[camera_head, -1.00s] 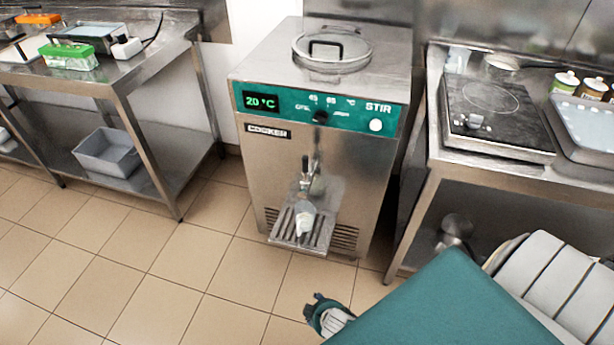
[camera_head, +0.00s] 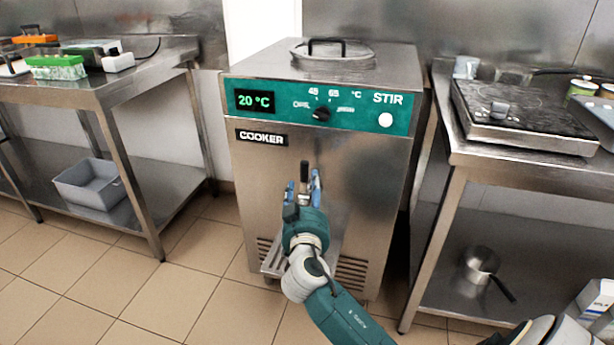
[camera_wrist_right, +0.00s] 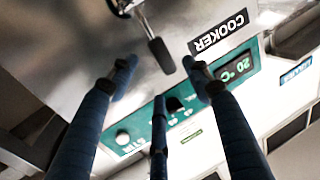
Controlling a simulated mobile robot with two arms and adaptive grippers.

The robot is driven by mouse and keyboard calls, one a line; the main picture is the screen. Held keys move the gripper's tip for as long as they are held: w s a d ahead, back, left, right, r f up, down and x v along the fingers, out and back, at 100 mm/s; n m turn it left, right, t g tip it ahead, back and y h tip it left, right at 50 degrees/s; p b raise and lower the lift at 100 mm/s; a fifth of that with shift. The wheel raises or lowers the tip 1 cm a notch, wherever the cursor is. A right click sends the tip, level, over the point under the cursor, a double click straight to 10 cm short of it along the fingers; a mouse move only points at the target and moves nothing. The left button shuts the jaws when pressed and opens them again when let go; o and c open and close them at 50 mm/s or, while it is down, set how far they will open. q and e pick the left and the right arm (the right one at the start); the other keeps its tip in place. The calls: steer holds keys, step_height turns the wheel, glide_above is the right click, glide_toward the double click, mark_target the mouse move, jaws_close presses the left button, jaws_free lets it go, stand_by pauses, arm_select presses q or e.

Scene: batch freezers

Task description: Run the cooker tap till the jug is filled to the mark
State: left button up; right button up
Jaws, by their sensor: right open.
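The steel cooker (camera_head: 260,185) stands in the middle, its green panel reading 20 °C. The black tap lever (camera_head: 304,170) stands upright on its front; it also shows in the right wrist view (camera_wrist_right: 160,54). My right gripper (camera_head: 304,190) is open at the tap, its blue fingertips on either side of the lever in the head view. In the right wrist view the spread fingers (camera_wrist_right: 158,72) hold nothing, with the lever beyond their tips. The jug and most of the tap are hidden behind my right arm. My left gripper is out of view.
The drip tray (camera_head: 277,262) shows partly beside my arm. Steel tables flank the cooker: the left one (camera_head: 120,90) has a grey bin (camera_head: 92,190) on its lower shelf, the right one (camera_head: 452,140) carries a hotplate (camera_head: 535,125). A pan (camera_head: 480,262) sits below. The floor at front left is clear.

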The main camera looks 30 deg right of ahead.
mark_target(307, 174)
steer(key=x, duration=0.8)
steer(key=shift+w+d+f, duration=0.15)
steer(key=shift+w, duration=0.15)
jaws_close()
